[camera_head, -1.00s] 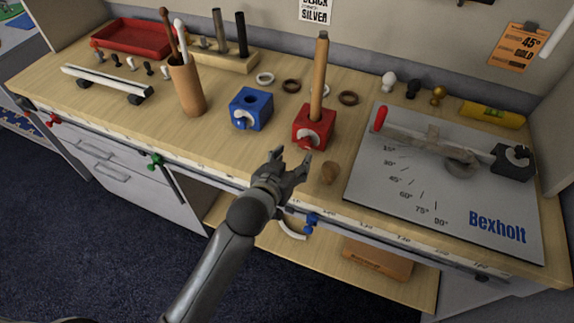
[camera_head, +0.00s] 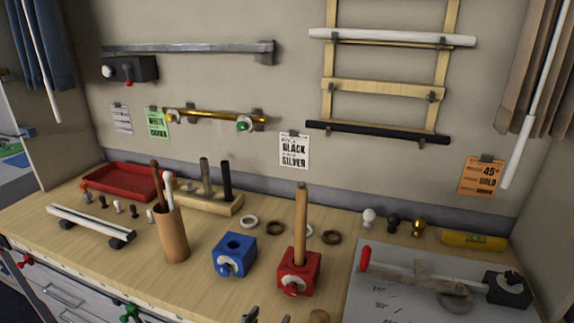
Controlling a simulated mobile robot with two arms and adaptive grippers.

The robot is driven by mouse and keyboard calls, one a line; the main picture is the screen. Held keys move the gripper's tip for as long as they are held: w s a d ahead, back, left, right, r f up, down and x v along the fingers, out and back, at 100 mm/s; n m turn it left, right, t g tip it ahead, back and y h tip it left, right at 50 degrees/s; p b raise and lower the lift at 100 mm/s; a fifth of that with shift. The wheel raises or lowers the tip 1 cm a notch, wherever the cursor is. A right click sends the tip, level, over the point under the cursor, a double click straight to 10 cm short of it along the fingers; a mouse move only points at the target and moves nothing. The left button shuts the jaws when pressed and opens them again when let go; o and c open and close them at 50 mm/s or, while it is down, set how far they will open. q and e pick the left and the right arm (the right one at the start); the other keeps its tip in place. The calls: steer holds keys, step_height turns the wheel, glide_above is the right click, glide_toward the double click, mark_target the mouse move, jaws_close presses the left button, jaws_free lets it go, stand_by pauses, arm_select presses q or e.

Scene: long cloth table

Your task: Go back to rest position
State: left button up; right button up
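Only the fingertips of my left gripper (camera_head: 267,317) show, at the bottom edge of the head view. They stand apart with nothing visible between them, in front of the red block (camera_head: 298,272) and the blue block (camera_head: 235,256). The rest of that arm is out of frame. My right gripper is not in view. A wooden rod (camera_head: 300,225) stands upright in the red block.
The wooden workbench (camera_head: 110,262) holds a red tray (camera_head: 125,181), a brown cup (camera_head: 171,235) with sticks, several rings and knobs, and a grey angle board (camera_head: 385,290) at right. A wooden ladder-like rack (camera_head: 385,87) hangs on the wall.

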arm_select(q)
steer(key=s+a+f+n+g+y, duration=0.15)
steer(key=s+a+f+g, duration=0.25)
steer(key=s+a, duration=0.6)
steer(key=s+a+f+g+y, duration=0.2)
steer(key=s+a+f+g, duration=0.25)
steer(key=s, duration=0.85)
step_height(320, 180, down, 25)
steer(key=s+g, duration=0.2)
steer(key=s+a+f, duration=0.2)
steer(key=s+f, duration=0.6)
steer(key=s+a+f, duration=0.2)
steer(key=s+f, duration=0.6)
steer(key=f, duration=0.1)
steer(key=shift+s+m+g, duration=0.35)
steer(key=shift+g, duration=0.1)
